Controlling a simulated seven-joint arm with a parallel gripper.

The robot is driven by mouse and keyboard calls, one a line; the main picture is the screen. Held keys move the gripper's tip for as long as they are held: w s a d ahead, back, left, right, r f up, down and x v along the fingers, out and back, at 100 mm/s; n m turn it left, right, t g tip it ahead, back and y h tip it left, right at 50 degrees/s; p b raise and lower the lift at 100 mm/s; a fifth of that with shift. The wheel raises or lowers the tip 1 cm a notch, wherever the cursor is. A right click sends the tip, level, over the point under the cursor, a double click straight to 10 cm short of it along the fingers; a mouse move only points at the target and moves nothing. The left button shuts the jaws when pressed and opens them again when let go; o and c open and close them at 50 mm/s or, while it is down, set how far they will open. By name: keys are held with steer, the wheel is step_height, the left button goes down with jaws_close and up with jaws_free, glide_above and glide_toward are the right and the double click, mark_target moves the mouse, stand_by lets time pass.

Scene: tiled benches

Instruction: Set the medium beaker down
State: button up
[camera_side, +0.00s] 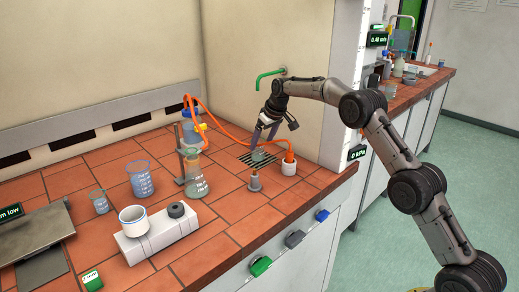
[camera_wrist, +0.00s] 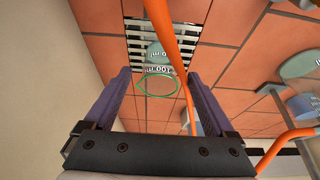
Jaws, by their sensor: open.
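A clear beaker, apparently the medium one (camera_side: 258,155), stands on the drain grate (camera_side: 246,160) in the side view. In the wrist view this beaker (camera_wrist: 157,72) shows a "100 ml" mark and a green-edged rim, and stands upright as far as I can tell. My gripper (camera_side: 264,142) is just above and around it, pointing down. In the wrist view my gripper (camera_wrist: 157,77) is open, with one purple finger on each side of the beaker and visible gaps between. Part of the beaker is hidden by the orange hose.
The orange hose (camera_wrist: 168,40) passes close over the beaker. A burner (camera_side: 254,182) and a white-based orange fitting (camera_side: 289,166) stand close in front. A flask (camera_side: 196,186), a blue-filled beaker (camera_side: 142,182) and a small beaker (camera_side: 100,202) stand to the left.

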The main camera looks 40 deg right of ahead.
steer(key=s+a+r, duration=0.3)
steer(key=s+r, duration=0.3)
steer(key=r, duration=0.1)
steer(key=s+a+r, duration=0.2)
steer(key=s+r, duration=0.3)
steer(key=r, duration=0.3)
steer(key=s+a+r, duration=0.2)
steer(key=s, duration=0.4)
steer(key=s+a+r, duration=0.2)
steer(key=s+a, duration=0.1)
steer(key=s, duration=0.3)
steer(key=s+a+f, duration=0.1)
steer(key=s+f, duration=0.2)
steer(key=s, duration=0.6)
steer(key=s+a+f, duration=0.2)
steer(key=s, duration=0.7)
steer(key=s+a+f+t, duration=0.1)
steer(key=s+f, duration=0.2)
steer(key=s, duration=0.6)
steer(key=shift+a+f, duration=0.25)
steer(key=shift+f, duration=0.05)
